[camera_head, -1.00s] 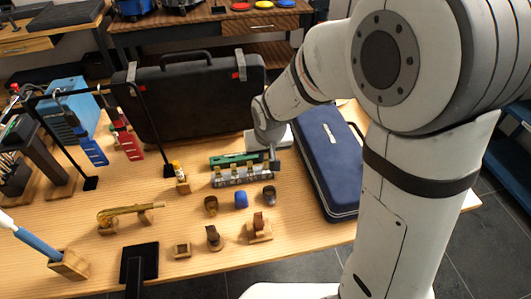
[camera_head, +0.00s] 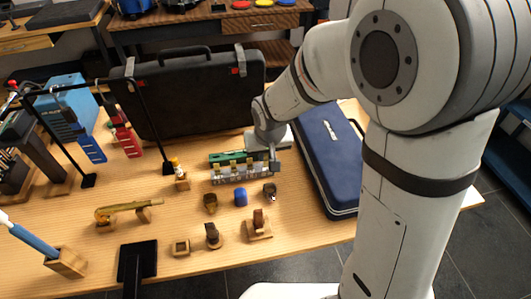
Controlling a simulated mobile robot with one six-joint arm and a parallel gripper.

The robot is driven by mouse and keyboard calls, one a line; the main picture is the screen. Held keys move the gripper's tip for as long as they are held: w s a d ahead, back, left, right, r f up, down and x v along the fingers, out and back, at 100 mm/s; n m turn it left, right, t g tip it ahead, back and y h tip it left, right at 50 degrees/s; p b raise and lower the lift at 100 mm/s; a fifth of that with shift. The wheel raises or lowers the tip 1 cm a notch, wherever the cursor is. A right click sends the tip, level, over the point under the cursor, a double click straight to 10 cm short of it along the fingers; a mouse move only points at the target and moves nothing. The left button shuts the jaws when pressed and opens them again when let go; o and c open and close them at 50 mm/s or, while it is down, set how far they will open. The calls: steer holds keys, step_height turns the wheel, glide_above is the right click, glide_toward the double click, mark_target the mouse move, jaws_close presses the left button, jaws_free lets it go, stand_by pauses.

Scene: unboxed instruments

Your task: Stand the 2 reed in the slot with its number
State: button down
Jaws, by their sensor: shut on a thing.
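The reed holder (camera_head: 243,175) is a long grey block with several upright tan reeds and small pale number labels on its front. It stands on the table in front of the black case. My gripper (camera_head: 273,162) is at the right end of this holder, low over it, with its fingers pointing down. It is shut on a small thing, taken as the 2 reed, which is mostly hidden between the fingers. The numbers are too small to read, and I cannot tell whether the held reed is inside a slot.
A green strip (camera_head: 228,157) lies behind the holder. A closed blue case (camera_head: 328,160) stands close on the right, and a black case (camera_head: 190,95) behind. Several mouthpieces and a blue cap (camera_head: 240,197) stand in front. A small bottle (camera_head: 180,175) stands left.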

steer(key=shift+f+b, duration=0.45)
steer(key=shift+f, duration=0.15)
stand_by(0.5)
steer(key=c, duration=1.3)
jaws_free()
steer(key=shift+c, duration=0.2)
steer(key=p+v, duration=0.1)
steer(key=v, duration=0.7)
steer(key=s+d+r+m+p, duration=0.2)
steer(key=s+d+r+p, duration=0.5)
steer(key=s+d+r, duration=0.4)
steer(key=s+d, duration=0.3)
steer(key=d, duration=0.1)
steer(key=shift+s+d+r+m+g+h, duration=0.25)
steer(key=shift+r+m+g+h, duration=0.05)
steer(key=shift+r+m+h, duration=0.1)
